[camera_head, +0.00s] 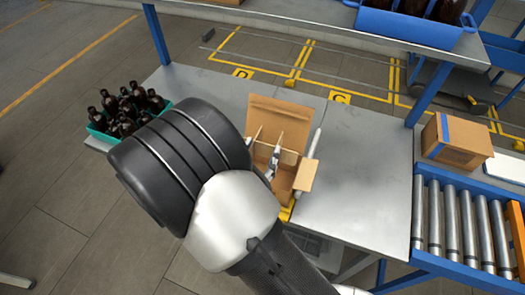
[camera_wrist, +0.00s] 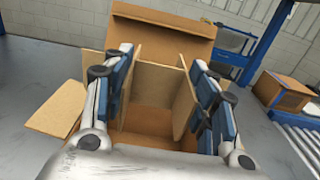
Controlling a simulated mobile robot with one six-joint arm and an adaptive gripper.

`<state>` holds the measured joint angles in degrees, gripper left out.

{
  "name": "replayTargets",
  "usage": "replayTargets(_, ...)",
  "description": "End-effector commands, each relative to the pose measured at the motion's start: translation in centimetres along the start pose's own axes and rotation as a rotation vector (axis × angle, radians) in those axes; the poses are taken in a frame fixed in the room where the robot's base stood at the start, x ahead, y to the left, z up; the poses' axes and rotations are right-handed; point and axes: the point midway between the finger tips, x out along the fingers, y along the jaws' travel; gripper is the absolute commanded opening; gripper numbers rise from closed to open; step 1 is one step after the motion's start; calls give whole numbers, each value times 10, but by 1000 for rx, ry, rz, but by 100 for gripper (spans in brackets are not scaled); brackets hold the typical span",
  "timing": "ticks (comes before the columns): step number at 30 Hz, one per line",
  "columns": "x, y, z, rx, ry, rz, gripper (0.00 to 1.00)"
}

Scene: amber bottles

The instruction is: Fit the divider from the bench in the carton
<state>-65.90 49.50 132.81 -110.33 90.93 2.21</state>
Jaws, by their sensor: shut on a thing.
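The brown carton (camera_head: 282,112) stands open on the bench in the head view, its back flap raised and a side flap folded outward. In the wrist view its back flap (camera_wrist: 165,42) rises behind my gripper. My gripper (camera_wrist: 162,82) is shut on the cardboard divider (camera_wrist: 158,92), with one finger outside each of its two side panels; a cross panel joins them. The divider is upright at the carton's opening, and its panels stick up above the walls. My gripper (camera_head: 274,163) is partly hidden by my arm in the head view. How deep the divider sits cannot be told.
A green crate (camera_head: 97,142) of amber bottles stands left on the grey bench (camera_head: 355,150). A closed box (camera_head: 457,140) and a roller conveyor (camera_head: 450,215) are at right. A shelf with a blue bin (camera_head: 412,27) crosses the back. The bench right of the carton is clear.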

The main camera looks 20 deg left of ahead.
Motion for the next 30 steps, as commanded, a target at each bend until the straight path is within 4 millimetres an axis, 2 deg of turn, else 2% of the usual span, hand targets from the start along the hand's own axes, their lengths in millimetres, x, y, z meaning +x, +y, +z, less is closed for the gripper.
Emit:
replayTargets(6,0,0,-25,-2,0,-1,34)
replayTargets(15,0,0,-52,0,0,-1,34)
replayTargets(30,0,0,-56,0,0,-1,34)
